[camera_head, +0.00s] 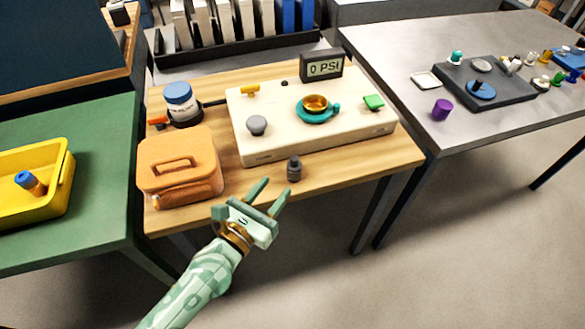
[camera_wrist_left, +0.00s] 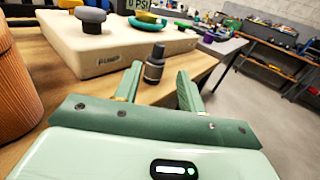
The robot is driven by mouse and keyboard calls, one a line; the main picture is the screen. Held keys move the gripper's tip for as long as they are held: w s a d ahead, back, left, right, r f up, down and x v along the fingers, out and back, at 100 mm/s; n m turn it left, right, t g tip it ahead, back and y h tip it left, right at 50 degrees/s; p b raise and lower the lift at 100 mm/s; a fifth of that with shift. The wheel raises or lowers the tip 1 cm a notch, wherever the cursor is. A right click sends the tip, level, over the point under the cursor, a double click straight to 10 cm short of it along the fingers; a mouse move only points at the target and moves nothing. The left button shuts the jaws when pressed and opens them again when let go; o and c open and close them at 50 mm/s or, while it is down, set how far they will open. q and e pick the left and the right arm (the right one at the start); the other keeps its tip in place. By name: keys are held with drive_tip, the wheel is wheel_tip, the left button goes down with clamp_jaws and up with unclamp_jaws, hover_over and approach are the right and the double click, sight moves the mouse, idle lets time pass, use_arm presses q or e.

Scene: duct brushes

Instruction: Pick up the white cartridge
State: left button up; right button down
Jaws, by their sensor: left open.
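No white cartridge can be made out for certain. Small pale pieces (camera_head: 541,83) sit at the far right of the grey table, too small to identify. My left gripper (camera_head: 274,190) is open and empty at the front edge of the wooden table. Its fingers point toward a small dark grey bottle (camera_head: 294,168) that stands upright just ahead of them. In the left wrist view the same bottle (camera_wrist_left: 155,64) shows between and beyond the two spread fingertips (camera_wrist_left: 158,82), apart from them. My right gripper is not in view.
A cream pump box (camera_head: 290,139) stands behind the bottle. An orange bag (camera_head: 180,165) and a blue-lidded jar (camera_head: 180,103) are on the left of the wooden table. A purple cylinder (camera_head: 442,110) and a dark tray (camera_head: 452,92) are on the grey table.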

sight(292, 163)
use_arm(q)
drive_tip(key=x, duration=0.5)
drive_tip(key=shift+f, duration=0.1)
drive_tip(key=b+x, duration=0.1)
drive_tip(key=x, duration=0.4)
drive_tip(key=shift+w+a+b, duration=0.1)
drive_tip(key=shift+w+b, duration=0.05)
drive_tip(key=shift+b, duration=0.2)
drive_tip(key=shift+r, duration=0.25)
clamp_jaws()
